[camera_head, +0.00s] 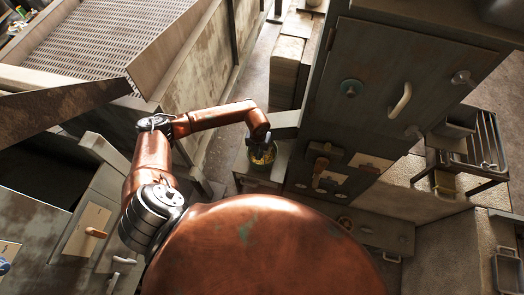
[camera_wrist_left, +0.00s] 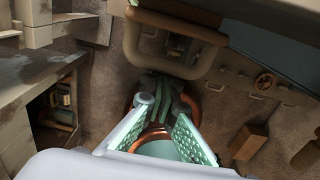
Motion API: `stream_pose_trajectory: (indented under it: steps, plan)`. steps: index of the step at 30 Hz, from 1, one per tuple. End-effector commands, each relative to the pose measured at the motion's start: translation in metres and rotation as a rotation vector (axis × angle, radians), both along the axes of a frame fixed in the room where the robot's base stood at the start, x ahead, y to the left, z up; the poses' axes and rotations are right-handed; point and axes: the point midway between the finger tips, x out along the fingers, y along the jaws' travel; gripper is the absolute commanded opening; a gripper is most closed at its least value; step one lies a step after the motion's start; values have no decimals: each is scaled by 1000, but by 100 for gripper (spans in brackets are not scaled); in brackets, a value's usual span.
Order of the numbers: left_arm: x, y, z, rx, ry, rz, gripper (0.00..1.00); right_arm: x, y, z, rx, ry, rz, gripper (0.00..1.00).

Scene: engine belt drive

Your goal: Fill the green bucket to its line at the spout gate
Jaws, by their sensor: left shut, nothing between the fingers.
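My left gripper (camera_head: 262,140) is at the end of my copper arm, beside a grey beam or chute (camera_head: 285,120) that juts from the dark cabinet. It is shut and empty. In the left wrist view its pale fingers with green pads (camera_wrist_left: 160,112) lean toward each other. A small dark container with yellowish contents (camera_head: 263,157) lies just under the gripper in the head view. I cannot tell whether this is the green bucket, and no fill line shows. I cannot make out the spout gate for sure. My right gripper is not in view.
The dark cabinet (camera_head: 345,120) with a pale handle (camera_head: 401,99) stands right of the gripper. A perforated metal deck (camera_head: 125,38) is at upper left. A wire rack (camera_head: 480,145) stands at right. A handwheel (camera_wrist_left: 267,82) shows in the wrist view.

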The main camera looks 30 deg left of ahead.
Motion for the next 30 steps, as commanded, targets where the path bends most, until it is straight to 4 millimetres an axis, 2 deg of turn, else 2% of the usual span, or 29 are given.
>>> stream_pose_trajectory:
  steps: [18, 30]
  plan:
    - [3, 1, 62, 2, -7, 0, 0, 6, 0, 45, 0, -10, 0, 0]
    - [1, 1, 61, 1, -4, 1, 0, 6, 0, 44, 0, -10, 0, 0]
